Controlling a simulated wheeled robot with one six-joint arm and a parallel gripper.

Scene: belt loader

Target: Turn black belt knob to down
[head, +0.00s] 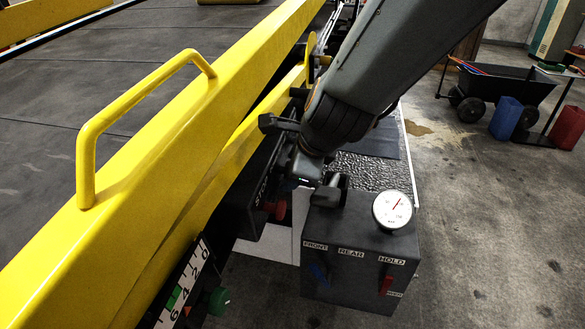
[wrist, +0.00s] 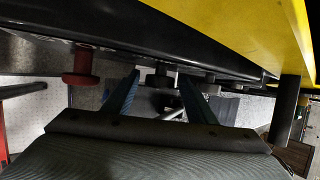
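My gripper (head: 300,168) is beside the dark control panel (head: 240,215) under the yellow rail, in the head view. In the wrist view my gripper (wrist: 160,75) is open, its two bluish fingers apart and pointing at the panel. A dark knob (wrist: 160,79) shows between and beyond the fingertips; I cannot tell whether they touch it. Another dark knob (wrist: 209,86) is right of the fingers. A red knob (wrist: 81,66) is on the left; a red knob (head: 278,209) also shows in the head view. The black knob's label and pointing direction cannot be read.
The yellow rail (head: 150,215) with its handle (head: 87,150) runs along the belt (head: 60,110). A grey box (head: 345,270) with a gauge (head: 393,209) and levers stands just right of the panel. A green knob (head: 218,300) is lower left.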

